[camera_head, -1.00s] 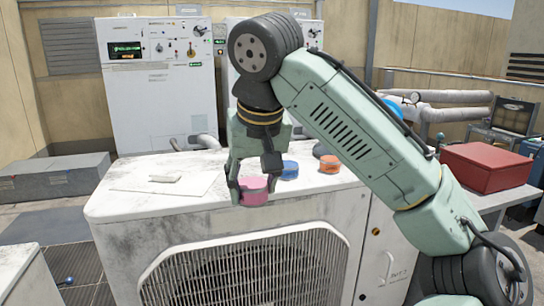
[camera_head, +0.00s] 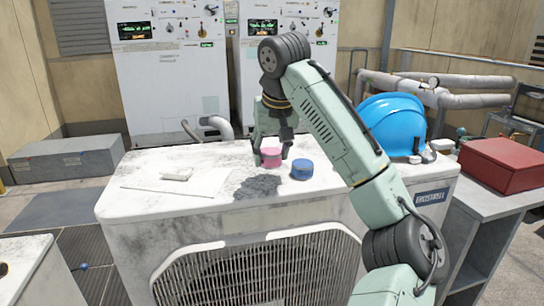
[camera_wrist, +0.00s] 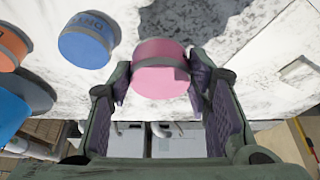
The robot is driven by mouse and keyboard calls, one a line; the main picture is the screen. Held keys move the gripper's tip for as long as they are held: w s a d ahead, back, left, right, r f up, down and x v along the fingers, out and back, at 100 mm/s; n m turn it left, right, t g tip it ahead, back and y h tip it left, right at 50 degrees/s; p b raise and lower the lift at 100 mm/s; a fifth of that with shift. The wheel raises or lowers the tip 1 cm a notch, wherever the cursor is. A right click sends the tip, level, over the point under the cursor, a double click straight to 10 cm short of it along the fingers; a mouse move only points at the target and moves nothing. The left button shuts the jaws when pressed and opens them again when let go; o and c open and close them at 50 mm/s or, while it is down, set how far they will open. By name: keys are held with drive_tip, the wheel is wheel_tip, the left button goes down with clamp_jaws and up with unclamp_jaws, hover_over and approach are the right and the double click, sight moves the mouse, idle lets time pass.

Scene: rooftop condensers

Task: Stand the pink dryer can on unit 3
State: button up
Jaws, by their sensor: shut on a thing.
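The pink can (camera_head: 271,158) is a short, upright cylinder at my gripper (camera_head: 271,151), over the white condenser's top (camera_head: 150,205). My gripper is shut on it, one finger on each side. In the wrist view the pink can (camera_wrist: 160,75) sits between the fingertips. I cannot tell whether its base touches the top. A blue can (camera_head: 302,169) stands just right of it; it also shows in the wrist view (camera_wrist: 88,42). An orange can (camera_wrist: 10,45) shows at the wrist view's left edge; my arm hides it in the head view. I see no readable unit 3 mark.
A dark patch (camera_head: 258,187) lies on the top in front of the pink can. A small pale block (camera_head: 177,174) lies at left. A blue hard hat (camera_head: 395,125) is at right, behind my arm. A red box (camera_head: 503,160) stands on a side table. Tall white cabinets stand behind.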

sight(273, 152)
drive_tip(key=shift+w+d, duration=0.1)
drive_tip(key=shift+w, duration=0.45)
wheel_tip(273, 152, down, 3)
drive_tip(key=shift+w+f+p, duration=0.1)
drive_tip(key=shift+w+p, duration=0.05)
drive_tip(key=shift+p, duration=0.6)
drive_tip(key=shift+f, duration=0.2)
drive_tip(key=shift+f, duration=0.15)
drive_tip(key=o, duration=0.9)
drive_tip(key=shift+c, duration=0.2)
drive_tip(key=shift+o, duration=0.2)
